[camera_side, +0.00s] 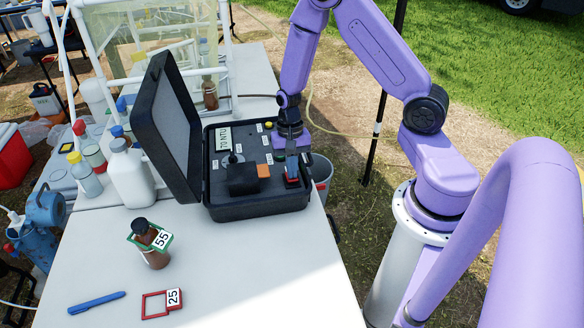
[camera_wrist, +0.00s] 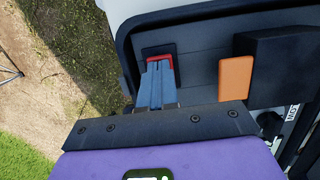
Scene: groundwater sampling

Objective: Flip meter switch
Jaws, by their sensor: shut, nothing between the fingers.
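The meter (camera_side: 258,205) is an open black case on the white table, its lid (camera_side: 165,130) standing up at the left. Its grey panel carries a display reading 70 NTU, a black block and an orange block (camera_side: 263,170). The orange block also shows in the wrist view (camera_wrist: 235,85). A red rocker switch (camera_wrist: 159,59) in a black frame sits near the panel's edge. My gripper (camera_wrist: 157,72) is shut and empty, pointing down at the red switch with its tips at or just over it. The fingertips hide part of the switch, and I cannot tell which way it is set.
A red tag frame (camera_side: 154,304) and a blue pen (camera_side: 97,302) lie nearby. The front table is mostly clear.

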